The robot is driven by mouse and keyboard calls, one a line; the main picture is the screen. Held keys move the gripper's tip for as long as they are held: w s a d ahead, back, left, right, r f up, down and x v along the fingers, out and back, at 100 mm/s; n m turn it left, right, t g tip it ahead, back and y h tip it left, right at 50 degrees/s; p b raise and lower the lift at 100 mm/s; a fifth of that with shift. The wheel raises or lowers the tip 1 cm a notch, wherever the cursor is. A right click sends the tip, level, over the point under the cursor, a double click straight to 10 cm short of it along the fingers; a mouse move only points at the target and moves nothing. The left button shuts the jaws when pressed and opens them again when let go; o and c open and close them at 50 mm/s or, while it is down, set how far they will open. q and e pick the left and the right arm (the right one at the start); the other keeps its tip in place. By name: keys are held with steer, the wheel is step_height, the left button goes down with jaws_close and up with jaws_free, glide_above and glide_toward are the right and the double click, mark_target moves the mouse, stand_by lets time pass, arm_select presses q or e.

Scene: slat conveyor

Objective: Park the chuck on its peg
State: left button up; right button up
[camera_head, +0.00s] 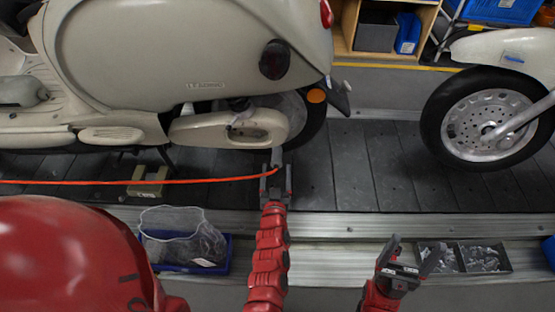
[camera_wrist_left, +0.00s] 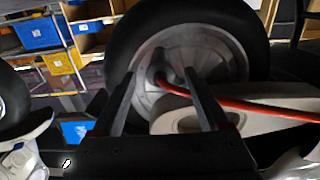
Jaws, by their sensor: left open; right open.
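A red hose (camera_head: 130,182) runs in from the left edge in the head view and ends at my left gripper (camera_head: 275,178), near the scooter's rear wheel (camera_head: 312,125). In the left wrist view the hose (camera_wrist_left: 250,105) curves from the right to an end between the two fingers, in front of the wheel hub. A small dark piece at that end looks like the chuck (camera_wrist_left: 160,78); its shape is unclear. My left gripper is open, with its fingers on either side of the hose end. My right gripper (camera_head: 408,262) is open and empty at the front. I cannot make out a peg.
A cream scooter (camera_head: 190,50) stands on the dark slat conveyor (camera_head: 370,165); another front wheel (camera_head: 490,125) is at right. A yellowish block (camera_head: 148,180) sits by the hose. A blue bin (camera_head: 222,265) and a parts tray (camera_head: 490,258) are in front. A red rounded shape (camera_head: 60,255) fills the lower left.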

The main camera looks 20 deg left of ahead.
mark_target(277, 150)
stand_by(0.3)
arm_select(q)
steer(key=b+x, duration=0.2)
steer(key=x, duration=0.6)
steer(key=shift+b, duration=0.4)
steer(key=shift+w+a, duration=0.15)
steer(key=shift+w, duration=0.3)
stand_by(0.7)
jaws_close()
stand_by(0.4)
steer(key=shift+s+p, duration=0.1)
steer(key=shift+p, duration=0.2)
steer(key=shift+p+v, duration=1.15)
steer(key=shift+v, duration=1.75)
